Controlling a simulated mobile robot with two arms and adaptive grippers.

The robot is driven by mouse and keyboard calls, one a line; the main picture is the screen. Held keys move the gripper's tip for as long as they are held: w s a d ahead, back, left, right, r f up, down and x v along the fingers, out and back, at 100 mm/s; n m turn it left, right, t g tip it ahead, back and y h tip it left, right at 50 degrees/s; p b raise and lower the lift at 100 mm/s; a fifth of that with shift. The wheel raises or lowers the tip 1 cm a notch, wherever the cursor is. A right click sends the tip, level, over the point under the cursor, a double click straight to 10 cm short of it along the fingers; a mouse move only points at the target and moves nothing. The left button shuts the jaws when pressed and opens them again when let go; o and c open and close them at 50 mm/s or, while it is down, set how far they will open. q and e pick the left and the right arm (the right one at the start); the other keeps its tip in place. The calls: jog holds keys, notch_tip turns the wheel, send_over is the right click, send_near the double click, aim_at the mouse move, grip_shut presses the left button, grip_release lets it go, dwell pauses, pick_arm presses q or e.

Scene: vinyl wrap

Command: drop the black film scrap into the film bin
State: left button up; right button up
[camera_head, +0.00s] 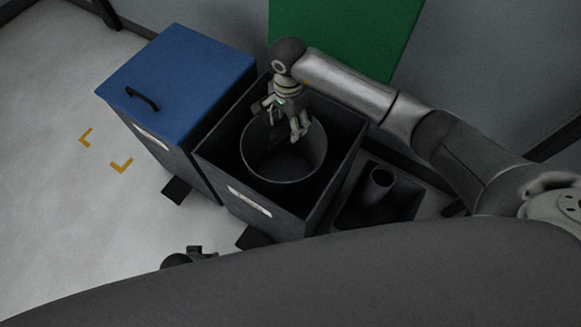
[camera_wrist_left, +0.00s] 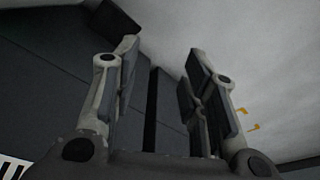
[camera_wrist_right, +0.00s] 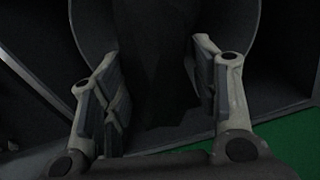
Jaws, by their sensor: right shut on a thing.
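The black film scrap (camera_wrist_right: 155,60) shows in the right wrist view as a dark sheet between the fingers of my right gripper (camera_wrist_right: 160,85). My right gripper (camera_head: 286,127) is shut on it, pointing down over the open dark bin (camera_head: 215,150). A round tub (camera_head: 285,181) stands inside this bin, and the fingers are over its mouth. The bin's front label is too small to read, so I cannot confirm it as the film bin. In the head view the scrap is hard to tell from the dark interior. My left gripper (camera_wrist_left: 163,60) is open and empty.
A bin with a closed blue lid (camera_head: 185,75) stands left of the open bin. A dark tray with an upright tube (camera_head: 378,183) is to its right. A green panel (camera_head: 340,30) is behind. The pale floor (camera_head: 60,200) at left is clear.

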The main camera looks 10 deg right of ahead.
notch_tip(320, 180, down, 3)
jog(key=shift+r+b, duration=0.1)
jog(key=shift+b, duration=0.65)
pick_arm(q)
notch_tip(320, 180, up, 7)
jog(key=w, duration=0.1)
jog(key=shift+w, duration=0.4)
pick_arm(e)
jog(key=shift+f, duration=0.2)
pick_arm(q)
jog(key=shift+t, duration=0.3)
pick_arm(e)
jog(key=o, duration=0.9)
pick_arm(q)
jog(key=shift+d, duration=0.1)
pick_arm(e)
jog(key=shift+r, duration=0.1)
notch_tip(320, 180, up, 12)
jog(key=shift+f, duration=0.1)
